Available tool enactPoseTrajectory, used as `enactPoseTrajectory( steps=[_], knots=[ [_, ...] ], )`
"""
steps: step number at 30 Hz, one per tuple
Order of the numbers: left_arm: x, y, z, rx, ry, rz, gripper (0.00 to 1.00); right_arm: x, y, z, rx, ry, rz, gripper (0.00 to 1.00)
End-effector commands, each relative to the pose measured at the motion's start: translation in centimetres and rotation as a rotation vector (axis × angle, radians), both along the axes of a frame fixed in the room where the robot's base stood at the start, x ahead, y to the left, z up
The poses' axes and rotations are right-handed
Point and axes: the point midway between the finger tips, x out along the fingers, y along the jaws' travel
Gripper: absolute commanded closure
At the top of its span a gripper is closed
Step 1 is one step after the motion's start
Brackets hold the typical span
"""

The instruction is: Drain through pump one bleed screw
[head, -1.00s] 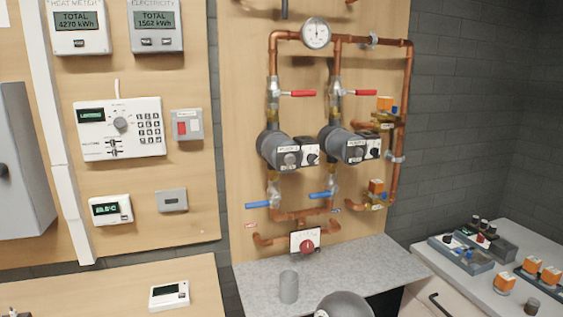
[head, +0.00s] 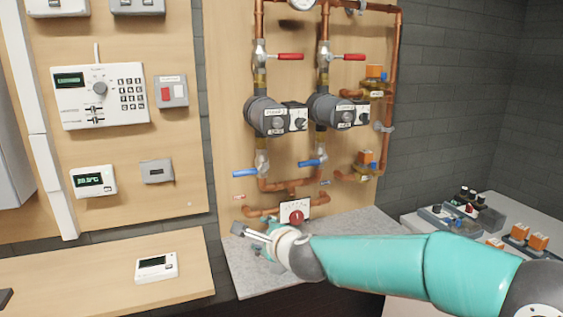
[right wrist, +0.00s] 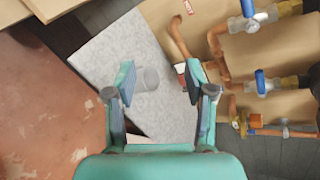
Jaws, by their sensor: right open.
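The left pump (head: 264,115) and the right pump (head: 330,112) are dark grey, on copper pipes against the wooden board. A bleed screw cannot be clearly made out on the left pump's face. My right gripper (head: 256,238) is above the grey worktop (head: 240,275), below the pumps and apart from them. In the right wrist view its two fingers (right wrist: 160,78) are open, and a grey cup (right wrist: 149,79) shows between them on the worktop. I cannot tell whether they touch it. The gripper hides the cup in the head view. My left gripper is not in view.
Blue lever handles (head: 245,173) are below the pumps, red ones (head: 290,57) above. A red knob (head: 296,217) is close to my right gripper. Trays of small parts (head: 462,219) stand on the right bench. A thermostat (head: 157,268) lies on the left wooden bench.

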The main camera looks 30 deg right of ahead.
Motion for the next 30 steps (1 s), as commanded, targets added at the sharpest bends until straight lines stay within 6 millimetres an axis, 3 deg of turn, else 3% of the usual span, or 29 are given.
enactPoseTrajectory(
  steps=[1,3,6,9,13,17,30],
  knots=[
    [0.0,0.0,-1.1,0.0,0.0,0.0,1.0,-0.9,-1.5,5.1,0.137,-0.128,-0.082,0.46],
    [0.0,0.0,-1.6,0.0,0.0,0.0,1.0,-2.7,-3.1,11.0,0.326,-0.268,-0.163,0.46],
    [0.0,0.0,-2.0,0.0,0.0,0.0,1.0,-5.4,-4.6,17.1,0.54,-0.417,-0.222,0.46],
    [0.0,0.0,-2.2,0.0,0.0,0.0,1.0,-7.4,-5.6,20.6,0.675,-0.504,-0.246,0.46],
    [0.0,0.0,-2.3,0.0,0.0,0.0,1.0,-8.1,-6.1,22.3,0.745,-0.547,-0.254,0.46],
    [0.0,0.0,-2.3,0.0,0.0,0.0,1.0,-6.8,-6.4,22.4,0.751,-0.547,-0.255,0.46],
    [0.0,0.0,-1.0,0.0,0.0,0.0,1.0,1.9,-8.4,22.5,0.746,-0.545,-0.256,0.46]
  ],
)
